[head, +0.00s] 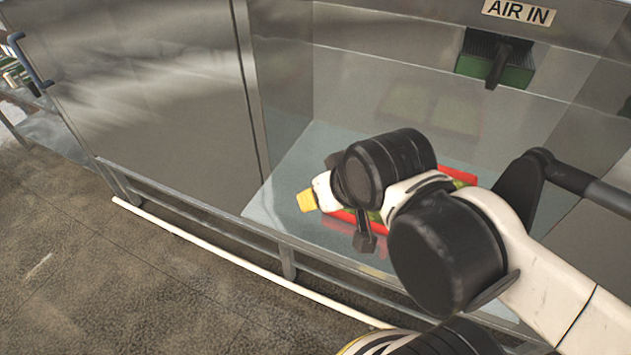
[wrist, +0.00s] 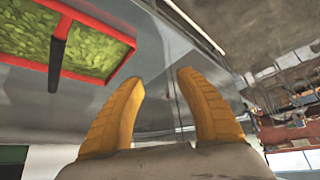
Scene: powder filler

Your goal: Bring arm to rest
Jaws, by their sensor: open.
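My gripper (head: 306,200) is at the end of my arm, inside the open bay of the metal cabinet. Its yellow fingertips point left in the head view. In the wrist view the two yellow fingers of my gripper (wrist: 161,80) stand apart with nothing between them. A red-rimmed tray (head: 458,176) sits on the bay floor, mostly hidden behind my arm. In the wrist view the red tray (wrist: 20,63) shows at the upper left with green contents and a dark bar across it. It is apart from the fingers.
The metal cabinet (head: 165,95) has a flat panel left of the bay. An "AIR IN" label (head: 519,12) is above a dark and green fitting (head: 496,60) on the back wall. A pale rail (head: 240,260) runs low along the front. The floor (head: 100,270) at lower left is clear.

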